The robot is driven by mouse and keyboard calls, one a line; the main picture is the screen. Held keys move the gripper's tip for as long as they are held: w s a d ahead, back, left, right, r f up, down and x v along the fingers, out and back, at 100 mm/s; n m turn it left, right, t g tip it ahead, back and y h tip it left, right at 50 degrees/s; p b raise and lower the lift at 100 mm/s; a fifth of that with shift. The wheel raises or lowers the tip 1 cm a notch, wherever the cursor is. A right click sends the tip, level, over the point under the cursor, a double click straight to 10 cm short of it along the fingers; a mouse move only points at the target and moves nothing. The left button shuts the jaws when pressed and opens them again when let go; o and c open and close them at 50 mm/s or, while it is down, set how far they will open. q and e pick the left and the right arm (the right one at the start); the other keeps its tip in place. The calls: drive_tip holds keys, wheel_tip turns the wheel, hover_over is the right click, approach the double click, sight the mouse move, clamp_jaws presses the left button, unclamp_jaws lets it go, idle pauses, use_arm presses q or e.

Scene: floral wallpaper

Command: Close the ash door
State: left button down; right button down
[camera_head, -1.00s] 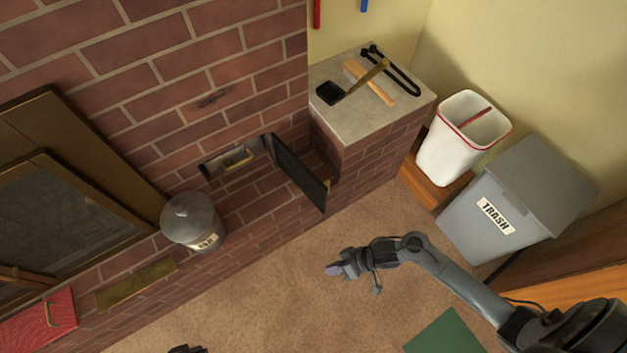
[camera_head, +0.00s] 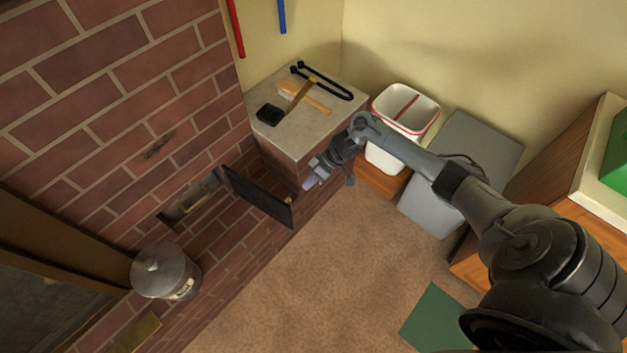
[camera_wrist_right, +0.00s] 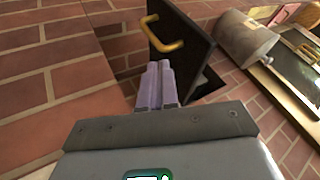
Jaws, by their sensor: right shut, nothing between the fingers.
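The ash door (camera_head: 258,197) is a dark flat panel standing open, swung out from the brick wall at the right side of a small rectangular opening (camera_head: 193,201). In the right wrist view the door (camera_wrist_right: 186,28) shows a brass handle (camera_wrist_right: 160,36) on its face. My right gripper (camera_head: 309,184) is just right of the door's free edge, apart from it as far as I can tell. Its purple fingers (camera_wrist_right: 156,86) are together and empty, pointing toward the door below the handle. My left gripper is not in view.
A lidded metal ash can (camera_head: 163,272) stands left of the opening. A brick ledge with a stone top (camera_head: 318,117) holds a brush, shovel and tongs. A white bin (camera_head: 404,108) and grey trash bin (camera_head: 441,195) stand behind my right arm. The carpet (camera_head: 310,285) is mostly clear.

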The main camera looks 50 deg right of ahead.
drive_tip(key=w+a+f+b, duration=0.1)
drive_tip(key=a+f+b, duration=0.1)
drive_tip(key=a+f, duration=0.2)
drive_tip(key=a, duration=0.2)
drive_tip(key=shift+w+a+f+b, duration=0.15)
drive_tip(key=shift+a+f+b, duration=0.05)
drive_tip(key=shift+a+b, duration=0.2)
